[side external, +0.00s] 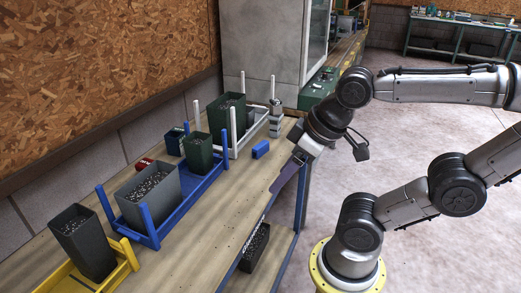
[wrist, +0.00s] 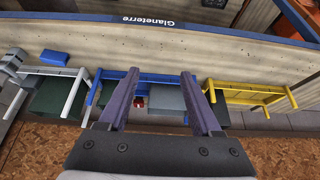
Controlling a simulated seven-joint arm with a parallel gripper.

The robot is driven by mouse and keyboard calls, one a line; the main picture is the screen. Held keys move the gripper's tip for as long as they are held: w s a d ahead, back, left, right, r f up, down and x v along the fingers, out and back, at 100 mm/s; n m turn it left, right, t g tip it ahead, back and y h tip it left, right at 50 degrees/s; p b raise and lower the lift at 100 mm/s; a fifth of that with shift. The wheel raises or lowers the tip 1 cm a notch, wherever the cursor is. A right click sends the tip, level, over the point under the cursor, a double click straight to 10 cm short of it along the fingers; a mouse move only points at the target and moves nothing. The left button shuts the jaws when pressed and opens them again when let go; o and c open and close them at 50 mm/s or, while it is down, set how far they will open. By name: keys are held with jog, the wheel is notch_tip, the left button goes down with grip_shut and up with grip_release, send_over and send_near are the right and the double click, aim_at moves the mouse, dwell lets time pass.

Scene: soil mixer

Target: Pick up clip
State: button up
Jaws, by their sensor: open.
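I cannot tell for certain which thing is the clip. A small blue block (side external: 261,149) lies on the wooden table near its front edge; it also shows at the upper left in the wrist view (wrist: 54,57). A small red object (side external: 144,164) lies behind the blue rack, and part of it shows between my fingers in the wrist view (wrist: 139,102). My gripper (side external: 279,189) has purple fingers. It is above the table's front edge, to the right of the racks, apart from both objects. In the wrist view my gripper (wrist: 159,74) is open, with nothing held between the fingers.
A blue rack (side external: 196,193) and a yellow rack (side external: 126,252) hold bins, several with dark contents. A white rack (side external: 250,133) with a green bin stands farther back, beside a grey stacked object (side external: 275,118). The wooden table (side external: 215,232) is clear in front of the racks.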

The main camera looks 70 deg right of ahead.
jog(key=w+d+r+n+g+h, duration=0.1)
jog(key=w+d+r+n, duration=0.15)
jog(key=w, duration=0.25)
jog(key=w+d+r+n+g, duration=0.1)
jog(key=w+d+r+n, duration=0.1)
jog(key=w+d, duration=0.2)
jog(key=n+g+y, duration=0.1)
jog(key=n+g, duration=0.3)
jog(key=n, duration=0.7)
send_over(261, 145)
notch_tip(261, 145, down, 8)
jog(key=f, duration=0.8)
jog(key=shift+w+d, duration=0.15)
jog(key=shift+d, duration=0.05)
jog(key=shift+f, duration=2.95)
grip_shut()
